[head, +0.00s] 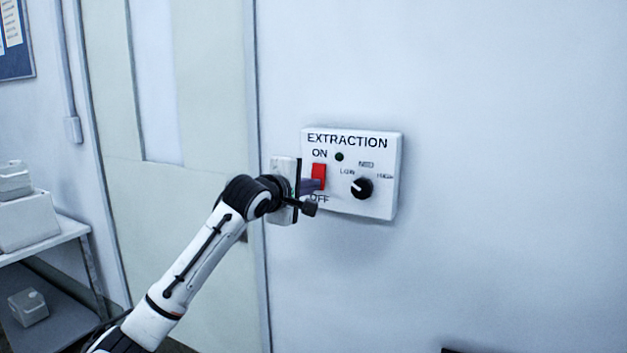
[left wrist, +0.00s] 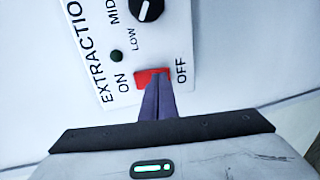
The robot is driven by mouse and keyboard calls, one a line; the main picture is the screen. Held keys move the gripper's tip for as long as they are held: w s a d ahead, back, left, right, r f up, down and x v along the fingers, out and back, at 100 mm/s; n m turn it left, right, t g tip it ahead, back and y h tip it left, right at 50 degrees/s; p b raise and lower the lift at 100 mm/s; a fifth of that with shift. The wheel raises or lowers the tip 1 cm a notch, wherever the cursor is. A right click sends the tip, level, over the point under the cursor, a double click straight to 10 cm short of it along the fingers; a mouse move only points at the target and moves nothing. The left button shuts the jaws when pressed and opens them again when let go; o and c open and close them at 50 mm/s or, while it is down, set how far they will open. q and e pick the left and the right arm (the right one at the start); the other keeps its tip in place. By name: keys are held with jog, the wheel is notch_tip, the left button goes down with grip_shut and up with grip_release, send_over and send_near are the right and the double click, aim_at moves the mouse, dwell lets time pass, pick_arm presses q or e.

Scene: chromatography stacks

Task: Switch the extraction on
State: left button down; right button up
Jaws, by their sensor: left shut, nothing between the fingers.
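The white extraction panel (head: 380,206) is fixed to the wall, with a red rocker switch (head: 319,172) between the words ON above and OFF below. The switch also shows in the left wrist view (left wrist: 152,76). A small dark green lamp (head: 339,157) sits beside ON and looks unlit. My left gripper (head: 318,185) is shut and empty, its fingertips at the lower, OFF-side part of the switch. In the left wrist view the fingertips (left wrist: 158,80) overlap the red rocker; I cannot tell whether they touch it. They hide part of the switch. My right gripper is not in view.
A black knob (head: 361,188) marked LOW, MID and HIGH is on the panel, right of the switch. A pale door (head: 215,90) is left of the panel. A shelf unit (head: 62,236) with boxes stands at the far left. The wall right of the panel is clear.

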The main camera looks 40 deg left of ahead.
pick_arm(q)
jog(key=shift+w+a+f, duration=0.15)
jog(key=shift+w+a, duration=0.05)
jog(key=shift+w, duration=0.5)
